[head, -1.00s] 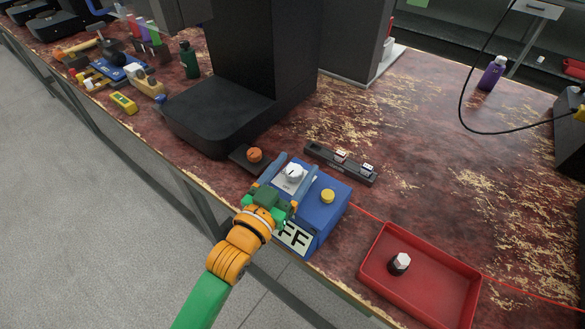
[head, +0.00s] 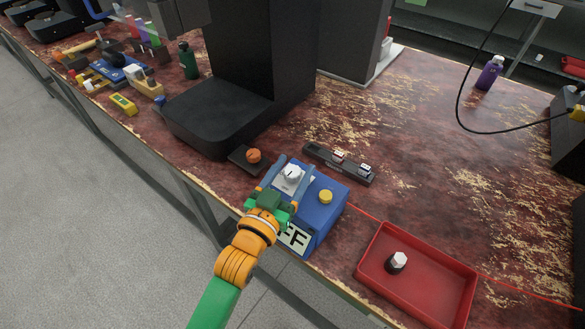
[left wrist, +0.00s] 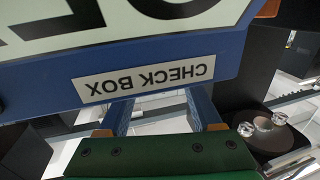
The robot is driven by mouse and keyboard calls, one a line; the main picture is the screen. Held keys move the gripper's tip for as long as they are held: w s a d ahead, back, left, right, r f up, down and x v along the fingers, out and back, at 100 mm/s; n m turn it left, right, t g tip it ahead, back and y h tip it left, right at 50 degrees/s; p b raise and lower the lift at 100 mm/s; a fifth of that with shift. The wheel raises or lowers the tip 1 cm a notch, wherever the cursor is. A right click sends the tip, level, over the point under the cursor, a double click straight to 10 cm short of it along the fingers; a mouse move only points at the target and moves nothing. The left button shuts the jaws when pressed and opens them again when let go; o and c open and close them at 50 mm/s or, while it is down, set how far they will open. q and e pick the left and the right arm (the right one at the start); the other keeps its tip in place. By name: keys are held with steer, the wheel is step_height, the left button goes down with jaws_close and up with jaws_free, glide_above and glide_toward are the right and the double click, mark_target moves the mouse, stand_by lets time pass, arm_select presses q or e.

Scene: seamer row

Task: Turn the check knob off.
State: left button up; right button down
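The blue check box (head: 323,205) stands at the front edge of the bench. Its white knob (head: 292,175) is on the top left, beside a yellow button (head: 325,196). A white plate (head: 296,238) on its front shows "FF", partly covered by my arm. My left gripper (head: 290,170) is open, its two blue-grey fingers on either side of the knob; I cannot tell whether they touch it. In the left wrist view the fingers (left wrist: 160,112) are apart, reaching past the upside-down "CHECK BOX" label (left wrist: 143,82); the knob is hidden there. My right gripper is not in view.
An orange knob on a dark base (head: 253,156) sits just left of the box. A dark rail (head: 348,168) lies behind it. A red tray (head: 437,282) with a black-and-white knob (head: 397,262) is at the right. A black machine (head: 225,110) stands behind left.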

mark_target(289, 177)
arm_select(q)
steer(key=v, duration=0.7)
stand_by(0.5)
